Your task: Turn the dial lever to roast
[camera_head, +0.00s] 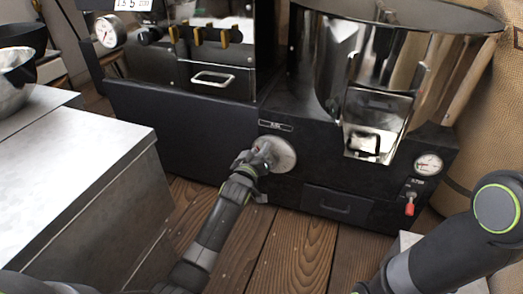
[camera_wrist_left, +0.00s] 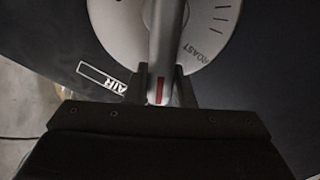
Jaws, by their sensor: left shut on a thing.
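The dial (camera_head: 285,153) is a round silver plate low on the front of the black roaster. In the left wrist view, the dial plate (camera_wrist_left: 118,28) has tick marks and the word ROAST (camera_wrist_left: 198,48) at its right edge. The grey lever (camera_wrist_left: 165,45) crosses the plate and has a red mark near its end. That end lies to the left of ROAST, not in line with it. My left gripper (camera_head: 262,158) is at the dial, its fingers on both sides of the lever end and shut on it. My right gripper is out of the picture.
An AIR label (camera_wrist_left: 102,78) is beside the dial. A drawer (camera_head: 340,204) and a red-handled switch (camera_head: 410,205) are on the roaster front to the right. A grey counter (camera_head: 75,150) stands at left. Bare wood floor (camera_head: 290,250) lies in front.

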